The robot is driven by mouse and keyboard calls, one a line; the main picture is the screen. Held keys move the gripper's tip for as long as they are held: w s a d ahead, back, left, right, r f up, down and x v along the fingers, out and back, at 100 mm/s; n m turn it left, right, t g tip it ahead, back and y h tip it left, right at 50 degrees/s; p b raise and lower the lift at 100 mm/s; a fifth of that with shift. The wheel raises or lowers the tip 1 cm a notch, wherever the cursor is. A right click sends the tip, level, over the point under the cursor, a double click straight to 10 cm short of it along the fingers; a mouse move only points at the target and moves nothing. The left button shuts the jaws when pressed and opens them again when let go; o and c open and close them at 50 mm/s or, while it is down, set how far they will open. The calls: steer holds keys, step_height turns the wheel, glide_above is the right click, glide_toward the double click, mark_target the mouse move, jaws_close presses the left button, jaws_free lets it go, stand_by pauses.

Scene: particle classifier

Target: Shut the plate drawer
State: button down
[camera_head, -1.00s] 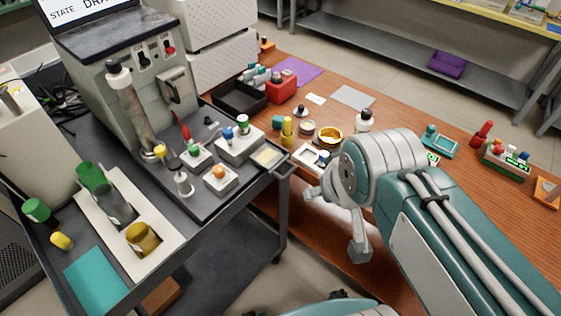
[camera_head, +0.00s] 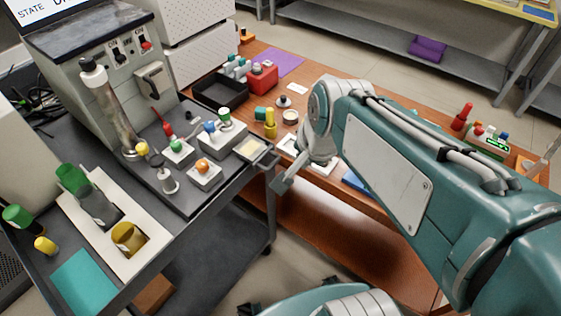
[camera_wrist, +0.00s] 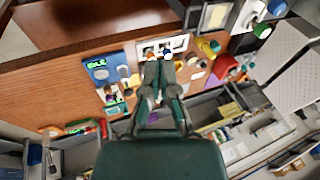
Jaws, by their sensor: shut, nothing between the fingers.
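The plate drawer (camera_head: 268,157) sticks out from the right edge of the grey machine's dark base, with a pale yellow plate (camera_head: 250,148) lying in it. It also shows at the top of the wrist view, as a dark frame around a pale square (camera_wrist: 215,16). My gripper (camera_head: 277,187) is shut and empty, pointing down and left, just to the right of and in front of the drawer's outer end in the head view. In the wrist view my gripper (camera_wrist: 163,60) appears apart from the drawer; contact cannot be told from the head view.
The machine (camera_head: 105,70) stands on a dark cart (camera_head: 215,205) with colour-capped knobs beside the drawer. A brown wooden bench (camera_head: 345,105) to the right holds a black tray (camera_head: 220,90), a red box (camera_head: 262,76) and small bottles. A gap separates cart and bench in front.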

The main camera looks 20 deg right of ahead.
mark_target(253, 148)
steer(key=w+d+f+m+g+y, duration=0.1)
steer(key=w+d+f+m, duration=0.1)
steer(key=w+f+m, duration=0.5)
steer(key=w+d+f+m+g, duration=0.1)
steer(key=w+d+f+m, duration=0.15)
steer(key=m, duration=0.95)
steer(key=w+a+f, duration=0.4)
steer(key=w+f, duration=0.1)
steer(key=f, duration=0.4)
steer(key=shift+w+f, duration=0.3)
steer(key=shift+w, duration=0.05)
steer(key=shift+a, duration=0.1)
steer(key=w+a, duration=0.1)
steer(key=w, duration=0.1)
steer(key=w+a, duration=0.2)
steer(key=w, duration=0.1)
steer(key=w+a, duration=0.2)
steer(key=w, duration=0.1)
steer(key=shift+a, duration=0.25)
steer(key=shift+w+a, duration=0.2)
steer(key=shift+a, duration=0.2)
